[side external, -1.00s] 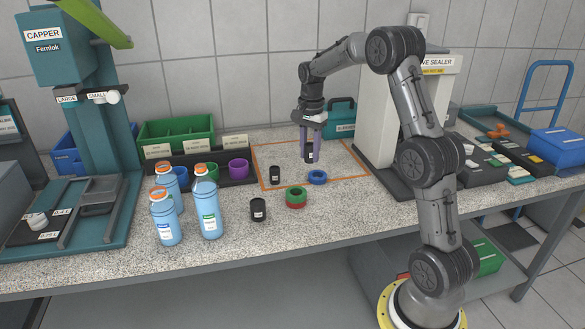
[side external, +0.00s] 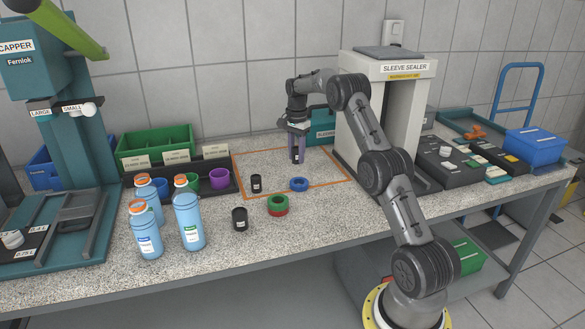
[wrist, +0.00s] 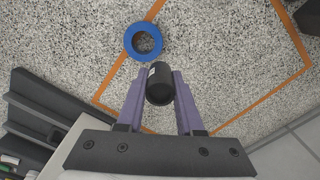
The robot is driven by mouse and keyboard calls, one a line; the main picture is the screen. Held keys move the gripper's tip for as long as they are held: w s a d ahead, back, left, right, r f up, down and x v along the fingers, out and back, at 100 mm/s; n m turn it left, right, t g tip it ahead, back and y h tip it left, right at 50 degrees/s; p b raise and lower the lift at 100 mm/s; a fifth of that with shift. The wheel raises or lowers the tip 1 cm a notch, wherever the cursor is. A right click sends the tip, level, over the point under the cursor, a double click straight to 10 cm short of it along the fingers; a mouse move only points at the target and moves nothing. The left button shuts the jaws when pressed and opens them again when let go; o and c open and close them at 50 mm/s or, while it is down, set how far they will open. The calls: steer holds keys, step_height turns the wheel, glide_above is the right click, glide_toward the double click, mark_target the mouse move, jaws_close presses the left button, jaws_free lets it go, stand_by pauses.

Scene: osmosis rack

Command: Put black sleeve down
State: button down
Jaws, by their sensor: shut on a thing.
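My gripper (side external: 296,150) is shut on a black sleeve (wrist: 160,85), a short dark cylinder with a white label. In the side view the held sleeve (side external: 295,157) is upright at the gripper's lower end, inside the orange-outlined area (side external: 240,177) near its back. I cannot tell whether its bottom touches the bench. In the wrist view it sits between the two purple fingers, beside a blue ring (wrist: 144,41). That ring also lies near the area's front in the side view (side external: 299,184). Another black sleeve (side external: 256,183) stands at the area's left.
A third black sleeve (side external: 240,219) and a green-and-red ring stack (side external: 278,205) stand in front of the area. Blue bottles (side external: 188,216) stand at left. The sleeve sealer (side external: 395,115) is close on the right. Much of the outlined area is bare.

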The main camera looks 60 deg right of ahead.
mark_target(293, 176)
steer(key=f, duration=0.1)
steer(key=w+d+f, duration=0.2)
steer(key=f, duration=0.1)
steer(key=shift+w+d, duration=0.1)
steer(key=shift+w, duration=0.15)
steer(key=shift+f, duration=1.45)
steer(key=shift+f, duration=0.1)
steer(key=c, duration=0.6)
jaws_free()
steer(key=shift+o, duration=0.2)
